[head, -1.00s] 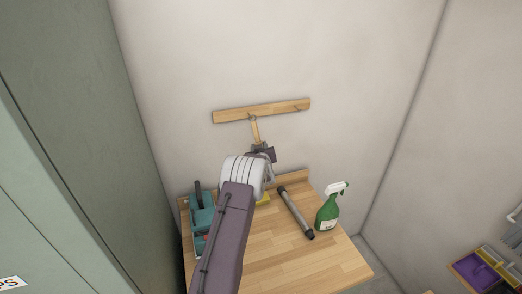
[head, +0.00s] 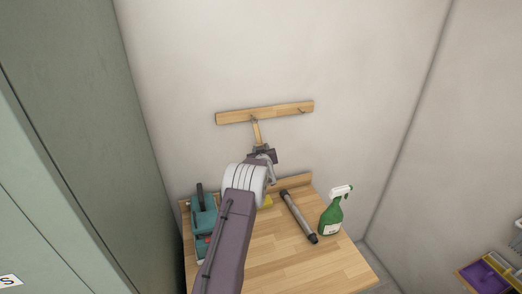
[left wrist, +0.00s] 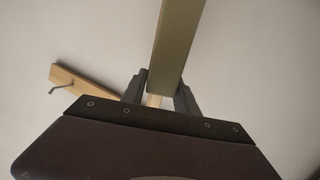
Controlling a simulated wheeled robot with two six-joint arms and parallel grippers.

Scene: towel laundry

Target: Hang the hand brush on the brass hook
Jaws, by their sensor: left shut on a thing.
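The hand brush's pale wooden handle (head: 257,132) points up from my left gripper (head: 263,152) towards the wooden wall rail (head: 285,112). Its upper end overlaps the rail's lower edge left of the middle; I cannot tell whether it touches a hook there. My left gripper is shut on the brush. In the left wrist view, a long olive-brown bar, seemingly part of the brush (left wrist: 177,45), runs between the fingers (left wrist: 160,95). A small hook (head: 302,110) shows at the rail's right end; a grey hook (left wrist: 62,88) shows in the wrist view. Any hook behind the handle is hidden.
A green-grey cabinet (head: 90,120) stands close on the left.

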